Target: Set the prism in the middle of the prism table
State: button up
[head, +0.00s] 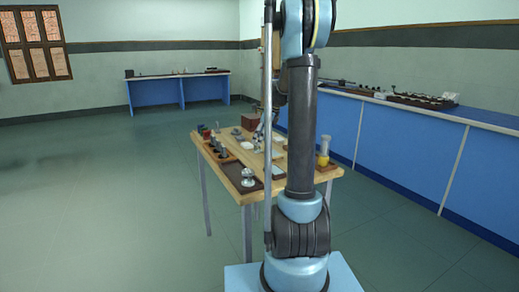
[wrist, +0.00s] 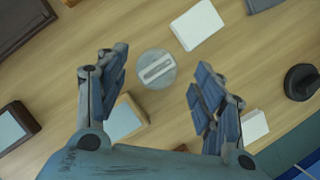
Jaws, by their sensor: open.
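My gripper (wrist: 162,62) is open in the wrist view, its two fingers spread apart with nothing held between them. Between and beyond the fingertips is a round grey disc (wrist: 144,80) with a pale raised bar across it; it may be the prism table, but I cannot tell. I cannot clearly pick out a glass prism in either view. In the head view my gripper is over the wooden table (head: 233,186), small and partly hidden behind my arm.
In the wrist view a white block (wrist: 198,24), a pale-topped wooden piece (wrist: 125,118), another white block (wrist: 255,126) and a black round-based item (wrist: 301,82) surround the disc. In the head view an orange-yellow vessel (head: 323,158) stands at the table's right. Blue benches (head: 400,145) line the wall.

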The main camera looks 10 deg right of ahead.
jog(key=shift+x, duration=1.6)
jog(key=c, duration=1.3)
jog(key=shift+c, duration=0.2)
jog(key=shift+r, duration=0.1)
notch_tip(320, 180, up, 10)
